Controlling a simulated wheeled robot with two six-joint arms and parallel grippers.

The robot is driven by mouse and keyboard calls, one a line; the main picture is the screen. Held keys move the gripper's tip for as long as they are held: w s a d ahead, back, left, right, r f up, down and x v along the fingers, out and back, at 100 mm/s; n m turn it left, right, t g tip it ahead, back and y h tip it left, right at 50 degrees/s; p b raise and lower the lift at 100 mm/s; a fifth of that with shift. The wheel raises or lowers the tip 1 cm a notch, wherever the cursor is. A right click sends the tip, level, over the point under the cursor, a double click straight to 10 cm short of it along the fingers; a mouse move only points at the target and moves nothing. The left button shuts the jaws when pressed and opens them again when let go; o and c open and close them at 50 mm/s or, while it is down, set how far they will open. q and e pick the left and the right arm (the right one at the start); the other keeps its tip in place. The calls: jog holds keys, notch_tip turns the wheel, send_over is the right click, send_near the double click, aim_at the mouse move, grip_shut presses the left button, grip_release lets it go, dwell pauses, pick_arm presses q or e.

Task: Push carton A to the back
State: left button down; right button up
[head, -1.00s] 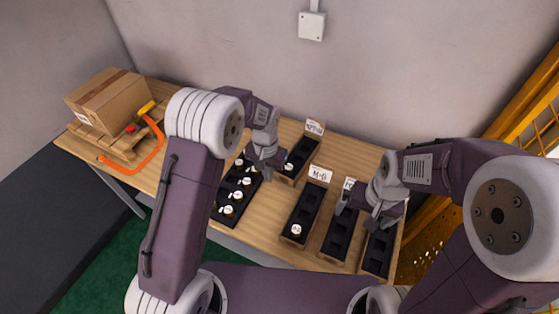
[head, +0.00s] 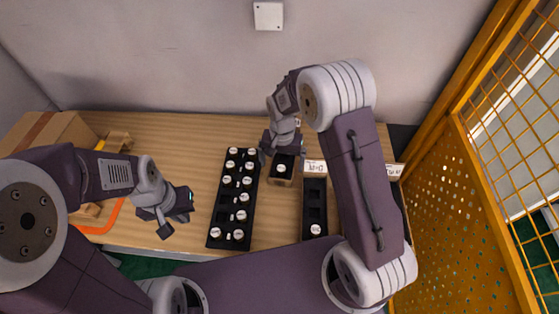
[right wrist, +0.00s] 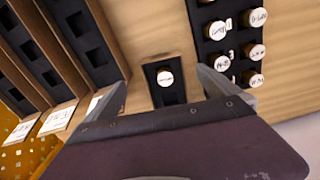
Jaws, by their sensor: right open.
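Narrow wood-coloured cartons with black inserts stand on the table; I cannot read an "A" on any label, so which one is carton A is unclear. One carton (head: 282,181), holding a white-capped knob, is under my right gripper (head: 281,150), which hides its far part. In the right wrist view this carton (right wrist: 164,99) lies between the fingers of my open right gripper (right wrist: 160,75); contact is unclear. A second carton (head: 314,222) with a knob at its near end stands to its right. My left gripper (head: 176,216) appears open and empty over bare table, left of the black knob rack.
The black rack (head: 232,200) holds several white-capped knobs, left of the cartons. A cardboard box (head: 55,132) and an orange-handled tool (head: 105,222) are at the left. Other cartons (right wrist: 90,40) show in the right wrist view. A yellow mesh fence (head: 480,150) borders the right.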

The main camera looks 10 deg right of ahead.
aim_at(280, 178)
jog(key=shift+w+a, duration=0.15)
jog(key=shift+a, duration=0.1)
jog(key=shift+a+f, duration=0.1)
jog(key=shift+f, duration=0.25)
notch_tip(280, 178, down, 8)
jog(key=shift+f+p, duration=0.1)
jog(key=shift+p, duration=0.65)
pick_arm(q)
jog(key=shift+w+a+r, duration=0.1)
jog(key=shift+a+r, duration=0.15)
jog(key=shift+r, duration=0.45)
pick_arm(e)
jog(key=shift+f, duration=0.1)
jog(key=shift+c, duration=0.3)
